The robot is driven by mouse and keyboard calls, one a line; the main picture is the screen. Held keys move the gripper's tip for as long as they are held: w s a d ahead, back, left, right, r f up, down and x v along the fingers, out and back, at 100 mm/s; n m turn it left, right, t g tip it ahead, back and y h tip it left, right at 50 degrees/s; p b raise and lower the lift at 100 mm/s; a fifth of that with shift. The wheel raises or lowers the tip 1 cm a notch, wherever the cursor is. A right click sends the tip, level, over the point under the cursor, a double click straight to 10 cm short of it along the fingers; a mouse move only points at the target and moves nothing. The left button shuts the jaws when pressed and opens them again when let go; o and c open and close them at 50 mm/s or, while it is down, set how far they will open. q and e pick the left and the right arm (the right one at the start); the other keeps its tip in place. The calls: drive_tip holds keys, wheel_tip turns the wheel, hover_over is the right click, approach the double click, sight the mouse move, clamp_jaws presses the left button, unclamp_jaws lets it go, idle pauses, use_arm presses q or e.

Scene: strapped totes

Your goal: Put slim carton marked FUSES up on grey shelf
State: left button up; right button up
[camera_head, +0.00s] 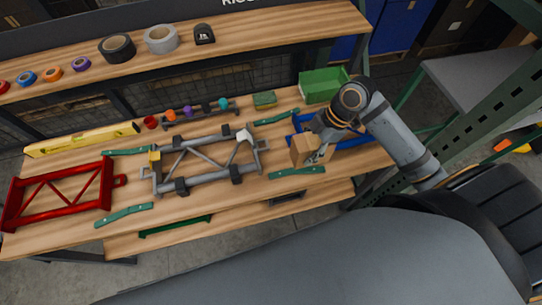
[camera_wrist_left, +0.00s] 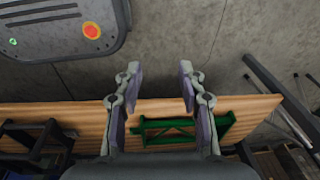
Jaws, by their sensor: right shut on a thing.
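A small tan carton (camera_head: 303,150) is held between the fingers of my right gripper (camera_head: 318,154), at the blue tote near the right end of the workbench. No marking on it can be read from here. I cannot tell whether it is clear of the tote and bench top. The grey shelf (camera_head: 478,88) with green posts stands at the right in the head view. My left gripper (camera_wrist_left: 160,88) is open and empty in the left wrist view, above a wooden surface with a green bracket; it does not show in the head view.
The blue tote (camera_head: 350,140) and a green bin (camera_head: 323,86) stand on the workbench (camera_head: 75,235). A grey frame (camera_head: 205,167), a red frame (camera_head: 62,195) and a yellow level (camera_head: 80,139) lie left. Tape rolls line the raised back shelf (camera_head: 270,35).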

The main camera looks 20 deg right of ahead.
use_arm(q)
drive_tip(key=shift+s+r+p, duration=0.4)
drive_tip(key=shift+s+p, duration=0.15)
drive_tip(key=shift+s, duration=0.05)
use_arm(e)
drive_tip(key=w+a+f, duration=0.4)
drive_tip(key=a+f, duration=0.1)
drive_tip(key=w+a+f, duration=0.2)
drive_tip(key=shift+w+a+f, duration=0.25)
drive_tip(key=shift+a+f, duration=0.1)
drive_tip(key=shift+a, duration=0.05)
wheel_tip(320, 180, down, 3)
drive_tip(key=shift+a+f+p, duration=0.1)
drive_tip(key=shift+a+p, duration=0.05)
drive_tip(key=shift+p, duration=0.45)
use_arm(q)
drive_tip(key=shift+a+r, duration=0.1)
drive_tip(key=shift+r, duration=0.45)
use_arm(e)
drive_tip(key=shift+f, duration=0.15)
drive_tip(key=shift+f, duration=0.1)
drive_tip(key=o, duration=1.4)
